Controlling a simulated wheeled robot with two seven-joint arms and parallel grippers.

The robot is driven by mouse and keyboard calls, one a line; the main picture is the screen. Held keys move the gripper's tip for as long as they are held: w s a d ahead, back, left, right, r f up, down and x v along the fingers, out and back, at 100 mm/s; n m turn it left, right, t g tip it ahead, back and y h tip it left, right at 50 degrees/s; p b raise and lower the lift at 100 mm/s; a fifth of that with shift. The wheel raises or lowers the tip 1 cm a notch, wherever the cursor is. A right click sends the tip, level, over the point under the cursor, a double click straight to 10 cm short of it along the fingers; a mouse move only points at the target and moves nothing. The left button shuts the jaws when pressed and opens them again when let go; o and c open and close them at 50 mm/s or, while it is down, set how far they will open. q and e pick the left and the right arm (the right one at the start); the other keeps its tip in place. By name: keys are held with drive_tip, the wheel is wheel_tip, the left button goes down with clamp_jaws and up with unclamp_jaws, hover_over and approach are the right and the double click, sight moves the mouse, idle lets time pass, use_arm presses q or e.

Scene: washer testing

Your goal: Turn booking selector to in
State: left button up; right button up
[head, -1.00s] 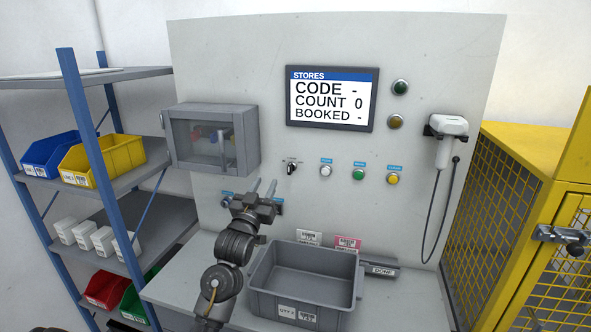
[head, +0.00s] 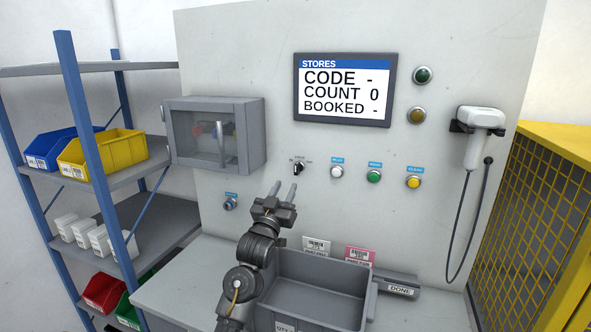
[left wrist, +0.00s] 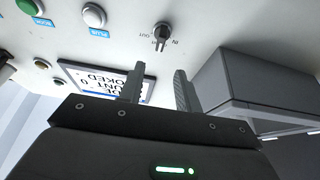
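The booking selector (head: 298,169) is a small black rotary knob on the grey panel, below the screen. It also shows in the left wrist view (left wrist: 161,36), with small IN and OUT marks beside it. Its handle seems to stand between the marks, but its exact angle is hard to tell. My left gripper (head: 284,188) is just below and slightly left of the selector in the head view. Its two fingers are apart, with nothing between them, and in the left wrist view (left wrist: 158,86) they point towards the panel without touching the knob. My right gripper is out of view.
The screen (head: 344,90) reads CODE -, COUNT 0, BOOKED -. A white button (head: 337,172), green button (head: 374,176) and yellow button (head: 414,181) sit right of the selector. A clear-fronted box (head: 213,135) juts out at left. A grey bin (head: 318,280) stands below.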

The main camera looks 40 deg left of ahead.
sight(295, 168)
use_arm(q)
drive_tip(key=p+x, duration=0.2)
drive_tip(key=x, duration=0.6)
drive_tip(key=shift+w+a+p, duration=0.1)
drive_tip(key=shift+w+p, duration=0.2)
drive_tip(key=shift+w, duration=0.05)
drive_tip(key=shift+w+a, duration=0.1)
drive_tip(key=shift+w, duration=0.3)
clamp_jaws()
